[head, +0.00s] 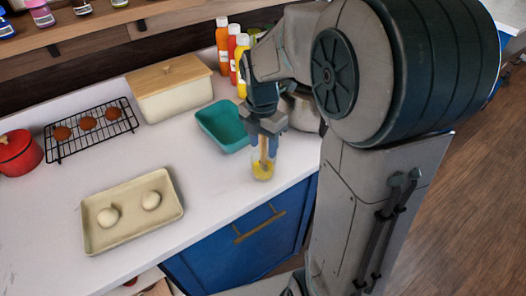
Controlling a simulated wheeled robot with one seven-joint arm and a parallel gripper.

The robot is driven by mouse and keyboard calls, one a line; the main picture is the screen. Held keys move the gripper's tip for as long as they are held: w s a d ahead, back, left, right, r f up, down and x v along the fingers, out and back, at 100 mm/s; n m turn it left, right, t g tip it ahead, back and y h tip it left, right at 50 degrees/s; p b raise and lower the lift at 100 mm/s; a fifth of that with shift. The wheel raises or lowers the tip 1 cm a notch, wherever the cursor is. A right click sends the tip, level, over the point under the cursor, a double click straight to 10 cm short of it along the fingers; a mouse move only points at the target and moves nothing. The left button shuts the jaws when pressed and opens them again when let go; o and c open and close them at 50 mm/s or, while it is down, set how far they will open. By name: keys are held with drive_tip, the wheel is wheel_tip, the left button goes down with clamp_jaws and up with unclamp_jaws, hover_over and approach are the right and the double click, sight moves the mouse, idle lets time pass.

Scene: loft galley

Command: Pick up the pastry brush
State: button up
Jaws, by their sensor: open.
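The pastry brush (264,149) shows as a narrow, light brown upright handle near the counter's front edge. Its lower end is in a small clear cup (262,172) with yellow contents. My gripper (266,136) points down right above the cup, with its open fingers at the upper part of the handle. The gripper hides the handle's top, and I cannot tell whether the fingers touch it. The bristles are not clearly visible.
A teal tub (222,127) stands just left of my gripper. Behind are a lidded cream box (172,92) and sauce bottles (223,45). A beige tray (133,237) with two pale balls, a black rack (92,128) and a red pot (18,153) are left. The counter between is clear.

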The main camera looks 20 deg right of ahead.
clamp_jaws()
wheel_tip(320, 180, up, 10)
drive_tip(key=shift+f, duration=0.1)
idle(0.6)
